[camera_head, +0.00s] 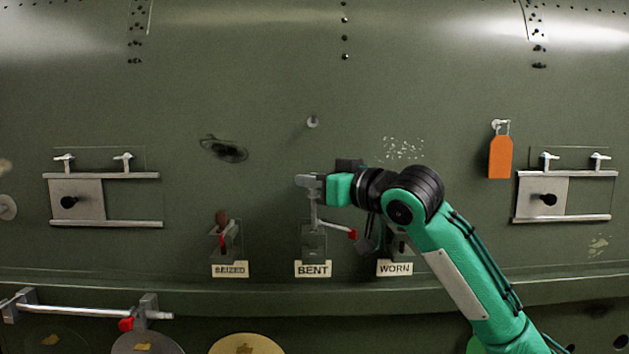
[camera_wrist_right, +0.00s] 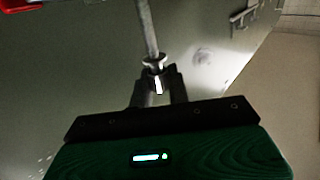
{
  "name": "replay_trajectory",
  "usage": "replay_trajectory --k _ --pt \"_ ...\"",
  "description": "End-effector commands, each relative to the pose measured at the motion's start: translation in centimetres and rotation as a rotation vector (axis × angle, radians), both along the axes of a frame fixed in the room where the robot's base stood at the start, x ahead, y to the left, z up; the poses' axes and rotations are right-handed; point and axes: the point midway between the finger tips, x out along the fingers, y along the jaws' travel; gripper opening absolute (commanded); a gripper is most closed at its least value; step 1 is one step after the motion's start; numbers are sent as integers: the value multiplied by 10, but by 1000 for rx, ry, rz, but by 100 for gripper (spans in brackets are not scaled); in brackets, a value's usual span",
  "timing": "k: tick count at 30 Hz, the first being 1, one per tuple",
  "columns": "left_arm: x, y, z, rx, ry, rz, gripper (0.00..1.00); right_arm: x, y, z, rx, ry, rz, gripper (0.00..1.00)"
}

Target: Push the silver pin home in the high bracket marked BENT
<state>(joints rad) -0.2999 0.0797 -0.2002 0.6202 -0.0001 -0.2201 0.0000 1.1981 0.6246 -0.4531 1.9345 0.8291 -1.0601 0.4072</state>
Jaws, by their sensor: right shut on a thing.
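The BENT bracket (camera_head: 314,243) is on the green fuselage wall above its white label (camera_head: 312,269). The silver pin (camera_head: 314,216) is upright over this bracket. Its lower end meets or overlaps the bracket in the head view; I cannot tell how deep it sits. My right gripper (camera_head: 309,182) comes in from the right and is shut on the pin's top. In the right wrist view, my right gripper (camera_wrist_right: 158,88) grips beside a collar, and the pin's shaft (camera_wrist_right: 147,28) runs away from it. My left gripper is not in view.
The SEIZED bracket (camera_head: 226,241) is to the left, and the WORN bracket (camera_head: 399,246), partly behind my arm, is to the right. A red-tipped lever (camera_head: 343,231) sticks out beside the BENT bracket. An orange tag (camera_head: 500,157) hangs at right. The wall above is mostly clear.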

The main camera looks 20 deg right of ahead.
Motion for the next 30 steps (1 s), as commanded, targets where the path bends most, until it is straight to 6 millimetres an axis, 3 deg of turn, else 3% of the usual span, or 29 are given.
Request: replay_trajectory --k 30 --pt "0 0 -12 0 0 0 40 0 0 -20 0 0 0 0"
